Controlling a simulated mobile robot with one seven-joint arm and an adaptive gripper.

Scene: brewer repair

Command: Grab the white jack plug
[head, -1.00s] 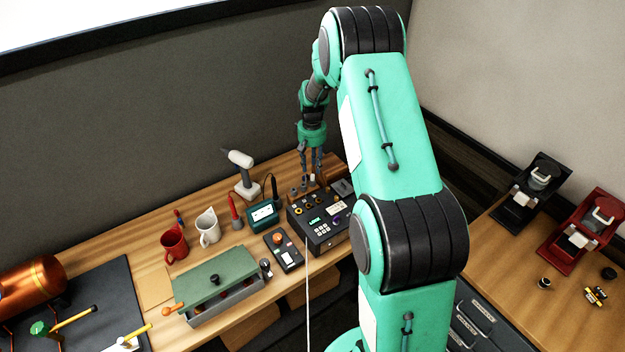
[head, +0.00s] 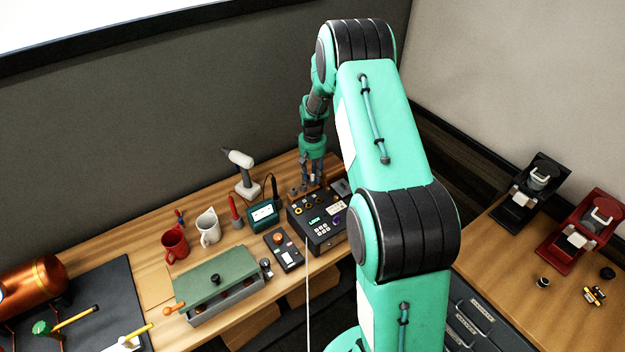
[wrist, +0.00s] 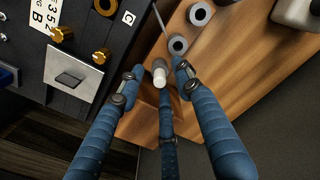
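The white jack plug (wrist: 159,76) shows in the wrist view as a small pale cylinder with a grey lower part, at the wooden rack. My gripper (wrist: 160,78) has its blue fingers spread around the plug, with visible gaps on its left and right. The third finger comes up from below, close to the plug; I cannot tell whether it touches. In the head view my gripper (head: 314,180) is low over the back of the black control box (head: 318,220). The plug is too small to make out there.
In the wrist view, grey-ringed holes (wrist: 178,45) lie in the wooden rack (wrist: 210,65) beyond the plug. The black box's panel, with brass knobs (wrist: 101,56), is close on the left. A teal-framed device (head: 263,214) stands left of the box in the head view.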

